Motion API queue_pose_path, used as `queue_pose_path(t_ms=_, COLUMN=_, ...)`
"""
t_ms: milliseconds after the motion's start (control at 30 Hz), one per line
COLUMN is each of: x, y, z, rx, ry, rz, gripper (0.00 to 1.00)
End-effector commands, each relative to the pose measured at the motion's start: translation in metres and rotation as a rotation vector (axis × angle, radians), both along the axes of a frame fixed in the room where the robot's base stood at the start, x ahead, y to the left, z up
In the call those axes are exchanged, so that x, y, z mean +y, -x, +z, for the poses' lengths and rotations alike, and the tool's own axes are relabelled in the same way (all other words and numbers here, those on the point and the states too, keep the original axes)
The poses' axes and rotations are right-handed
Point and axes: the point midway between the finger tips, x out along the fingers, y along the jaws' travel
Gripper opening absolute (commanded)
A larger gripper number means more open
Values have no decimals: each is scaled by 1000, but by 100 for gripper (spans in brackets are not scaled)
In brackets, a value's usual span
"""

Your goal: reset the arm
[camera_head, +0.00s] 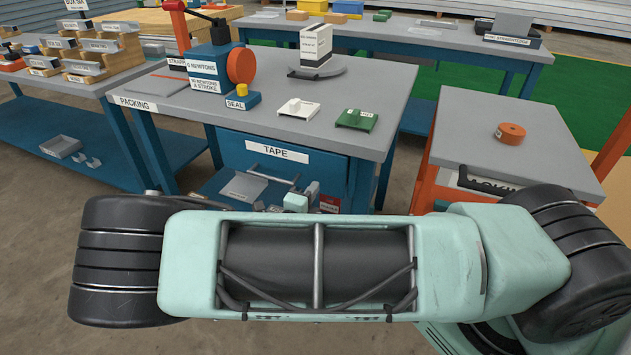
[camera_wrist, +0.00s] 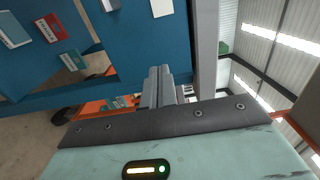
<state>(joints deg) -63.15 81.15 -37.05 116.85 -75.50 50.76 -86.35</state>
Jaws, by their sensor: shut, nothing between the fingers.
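My gripper (camera_wrist: 158,84) shows in the wrist view with its two grey fingers together, shut and empty. A blue bench front lies beyond and to the left of the fingers. In the head view my pale green arm stretches across the foreground and hides most of what lies behind it. The wrist end shows only in small part, low in front of the packing bench (camera_head: 365,90), near the drawer marked TAPE (camera_head: 318,165). I cannot tell whether it touches the drawer.
On the packing bench stand a blue press (camera_head: 212,72), a white box (camera_head: 316,45), a white part (camera_head: 299,108) and a green part (camera_head: 357,119). A rack bench is at left.

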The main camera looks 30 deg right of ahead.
Motion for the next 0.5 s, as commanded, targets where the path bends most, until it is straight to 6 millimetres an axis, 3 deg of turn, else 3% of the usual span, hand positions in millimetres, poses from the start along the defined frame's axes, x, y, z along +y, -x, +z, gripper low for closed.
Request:
queue_pose_path(t_ms=300, x=46, y=31, z=0, rx=1, ry=-3, rz=4, gripper=0)
queue_pose_path(t_ms=500, x=57, y=40, z=-1, rx=2, ry=-1, rz=2, gripper=0)
